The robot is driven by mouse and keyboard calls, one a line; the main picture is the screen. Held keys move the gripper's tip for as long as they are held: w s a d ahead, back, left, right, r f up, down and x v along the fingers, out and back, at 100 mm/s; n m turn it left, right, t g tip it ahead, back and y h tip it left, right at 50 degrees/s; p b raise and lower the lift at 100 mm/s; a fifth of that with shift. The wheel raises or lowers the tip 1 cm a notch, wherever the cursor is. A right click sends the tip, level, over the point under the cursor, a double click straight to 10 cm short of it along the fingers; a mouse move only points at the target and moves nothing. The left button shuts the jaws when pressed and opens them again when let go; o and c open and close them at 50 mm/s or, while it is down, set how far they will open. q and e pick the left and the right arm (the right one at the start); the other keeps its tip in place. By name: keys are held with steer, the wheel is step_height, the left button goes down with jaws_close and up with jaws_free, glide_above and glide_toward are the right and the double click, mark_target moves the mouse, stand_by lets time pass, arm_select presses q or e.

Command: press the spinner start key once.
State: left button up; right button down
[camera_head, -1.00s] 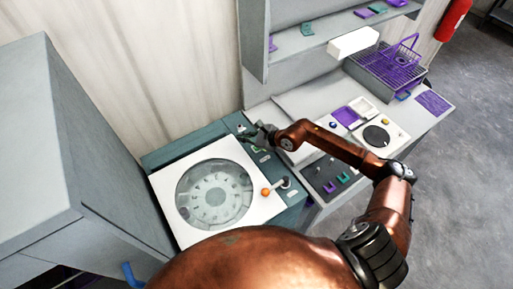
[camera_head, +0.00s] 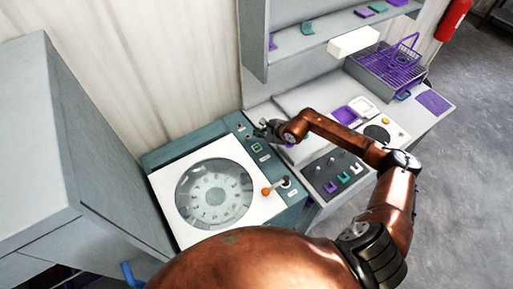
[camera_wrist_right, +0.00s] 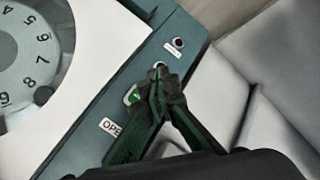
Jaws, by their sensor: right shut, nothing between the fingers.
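The spinner (camera_head: 156,192) is a teal machine with a white lid and a round window over a numbered rotor. On its right control strip a square key with a green face (camera_head: 257,147) shows clear of my fingers in the head view. In the right wrist view the green key (camera_wrist_right: 132,95) is partly hidden behind my fingers. My right gripper (camera_head: 259,131) is shut and empty, at the strip's far right edge. In the wrist view its fingertips (camera_wrist_right: 160,77) overlap a small round part of the strip; I cannot tell if they touch. My left gripper is out of view.
An orange-knobbed lever (camera_head: 266,191) stands by the lid's right corner. A dark round button or lamp (camera_wrist_right: 177,43) sits farther along the strip. A dark panel with knobs (camera_head: 326,172) lies right of the spinner. A tall grey cabinet (camera_head: 45,150) stands at left.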

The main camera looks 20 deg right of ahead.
mark_target(258, 148)
step_height(258, 148, down, 7)
steer(key=b, duration=0.3)
steer(key=shift+b, duration=0.35)
steer(key=shift+f, duration=0.3)
steer(key=shift+b, duration=0.3)
stand_by(0.5)
steer(key=shift+f+b, duration=0.35)
steer(key=shift+f, duration=0.05)
